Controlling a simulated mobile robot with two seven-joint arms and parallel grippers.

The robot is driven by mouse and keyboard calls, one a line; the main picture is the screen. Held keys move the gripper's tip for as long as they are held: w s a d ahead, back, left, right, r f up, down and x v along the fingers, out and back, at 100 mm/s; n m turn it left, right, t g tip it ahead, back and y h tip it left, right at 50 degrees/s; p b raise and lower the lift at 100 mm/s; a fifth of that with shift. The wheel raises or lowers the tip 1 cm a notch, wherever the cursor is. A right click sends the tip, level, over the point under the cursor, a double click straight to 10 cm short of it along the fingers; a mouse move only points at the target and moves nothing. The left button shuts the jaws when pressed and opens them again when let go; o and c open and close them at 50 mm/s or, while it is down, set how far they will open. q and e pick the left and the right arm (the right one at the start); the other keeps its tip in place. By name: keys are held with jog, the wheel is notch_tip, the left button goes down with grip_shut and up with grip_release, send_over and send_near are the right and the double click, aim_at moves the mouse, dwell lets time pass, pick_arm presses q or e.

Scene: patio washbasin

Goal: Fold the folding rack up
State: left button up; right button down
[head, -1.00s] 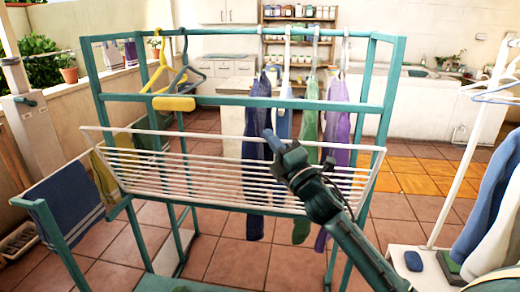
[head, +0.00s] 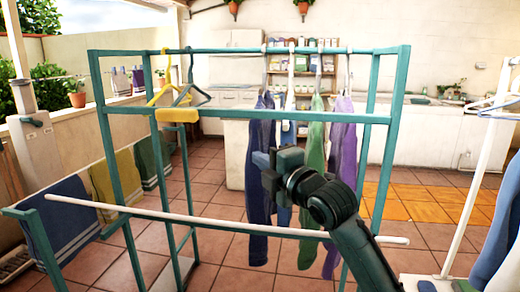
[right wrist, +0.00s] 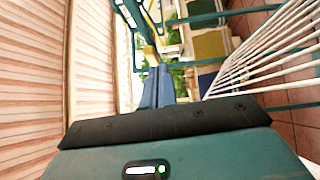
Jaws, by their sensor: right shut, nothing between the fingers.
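The white folding rack (head: 150,212) shows in the head view as one thin, slightly sloping bar across the teal frame (head: 250,50). It appears nearly edge-on, so its angle is hard to judge. In the right wrist view, several white rods of the rack (right wrist: 265,50) run along the right side. My right gripper (head: 262,172) is shut and empty; it appears just above the bar in the head view, and my arm crosses in front of the bar's right part. The gripper's fingers also show in the right wrist view (right wrist: 158,85). Contact with the rack is not clear. My left gripper is out of view.
Blue, green and purple garments (head: 342,150) hang behind my right gripper. A yellow hanger (head: 162,85) hangs at left on the top rail. Towels (head: 65,220) hang at far left. A white stand (head: 478,170) with clothes is at right. Tiled floor is open behind the frame.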

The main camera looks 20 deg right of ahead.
jog(key=w, duration=0.1)
jog(key=w+d, duration=0.1)
jog(key=w, duration=0.1)
jog(key=w+d, duration=0.1)
jog(key=w, duration=0.1)
jog(key=shift+w+r, duration=0.2)
jog(key=shift+w, duration=0.05)
dwell(0.7)
dwell(0.6)
